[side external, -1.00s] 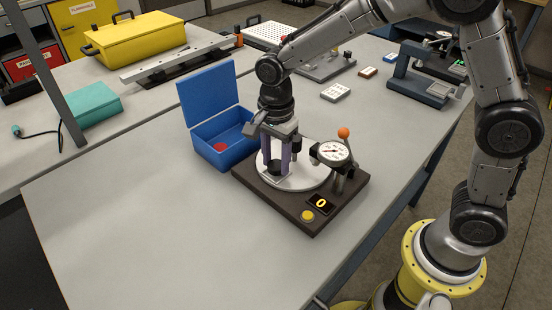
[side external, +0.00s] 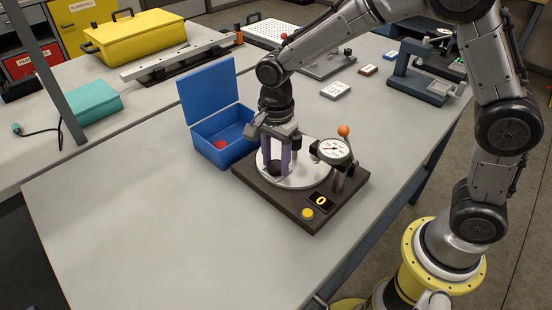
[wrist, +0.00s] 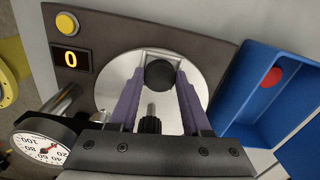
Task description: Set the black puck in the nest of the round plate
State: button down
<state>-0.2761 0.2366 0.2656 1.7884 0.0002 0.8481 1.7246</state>
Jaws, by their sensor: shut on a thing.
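The black puck (wrist: 160,74) is between the fingertips of my gripper (wrist: 160,68), which is shut on it. In the side view my gripper (side external: 274,168) points straight down, with the puck (side external: 274,166) low between its purple fingers. The pale round plate (side external: 312,181) lies on a dark square base. The puck is over the plate's edge area, at or just above its surface; I cannot tell whether it touches. In the wrist view the plate (wrist: 112,88) surrounds the fingertips. The nest is largely hidden by puck and fingers, so I cannot tell how the puck sits in it.
A dial gauge (side external: 333,150) on a post with an orange knob stands close right of my gripper. The base has a display (side external: 320,203) reading 0 and a yellow button (side external: 307,213). An open blue box (side external: 233,150) holding a red disc stands left.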

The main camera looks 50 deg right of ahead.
aim_at(276, 165)
jog(key=shift+f, duration=0.15)
jog(key=shift+c, duration=2)
grip_release()
jog(key=shift+o, duration=0.6)
jog(key=shift+s+f, duration=0.1)
jog(key=shift+s, duration=0.05)
jog(key=shift+o, duration=1.4)
jog(key=shift+s+f, duration=0.1)
jog(key=shift+w+r, duration=0.15)
jog(key=shift+r, duration=1.05)
jog(key=shift+w+r, duration=0.1)
jog(key=shift+r, duration=1.45)
